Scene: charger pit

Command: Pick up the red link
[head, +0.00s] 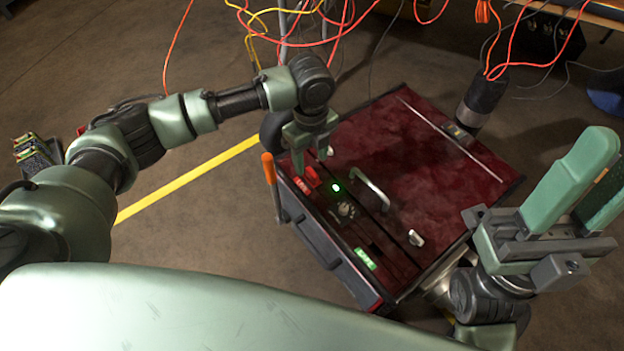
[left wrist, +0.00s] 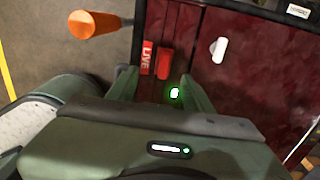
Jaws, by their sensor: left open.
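The red link (head: 312,177) is a small red block on the near left part of the dark red box top (head: 420,150). It also shows in the left wrist view (left wrist: 165,62), beside a red label reading LIVE (left wrist: 147,57). My left gripper (head: 311,158) points down over the red link, open, with nothing between its fingers. In the left wrist view its fingers (left wrist: 160,90) lie to either side of the link's near end; contact cannot be told. My right gripper (head: 597,175) is raised at the right, open and empty, away from the link.
An orange-handled lever (head: 269,170) stands at the box's left edge, close to my left gripper. A metal handle (head: 371,190), a green light (head: 336,187), a knob (head: 346,210) and a white tab (head: 416,238) are on the box. Loose cables (head: 340,35) hang behind.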

